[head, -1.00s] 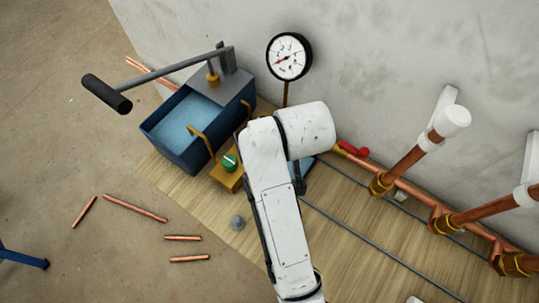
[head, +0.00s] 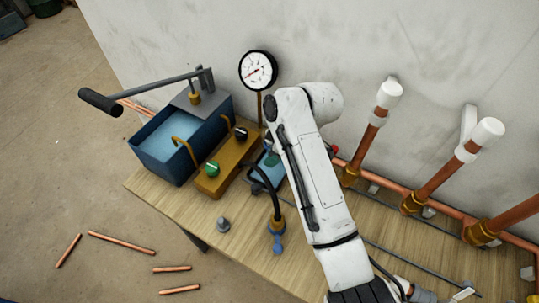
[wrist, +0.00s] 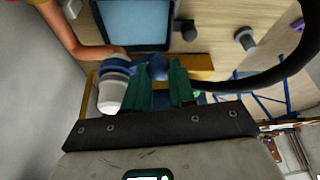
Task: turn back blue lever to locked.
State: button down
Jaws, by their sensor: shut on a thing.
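In the wrist view the blue lever (wrist: 158,68) has a rounded end between the green fingertips of my gripper (wrist: 160,76). My gripper is shut on it. The lever runs left to a blue hub beside a pale cylindrical fitting (wrist: 112,92). In the head view my white arm hides this lever and most of my gripper. I cannot read the held lever's exact angle.
Copper pipes (head: 430,185) rise along the wall at right. A black hose (head: 265,190) curves close by my arm.

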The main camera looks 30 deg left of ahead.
jog(key=shift+w+d+n, duration=0.1)
jog(key=shift+d+n, duration=0.05)
jog(key=shift+n, duration=0.15)
dwell(0.4)
jog(key=c, duration=0.9)
grip_release()
jog(key=shift+c, duration=0.2)
jog(key=b+v, duration=0.1)
jog(key=v, duration=0.9)
jog(key=shift+w+r, duration=0.2)
jog(key=shift+r, duration=0.2)
jog(key=shift+f, duration=0.1)
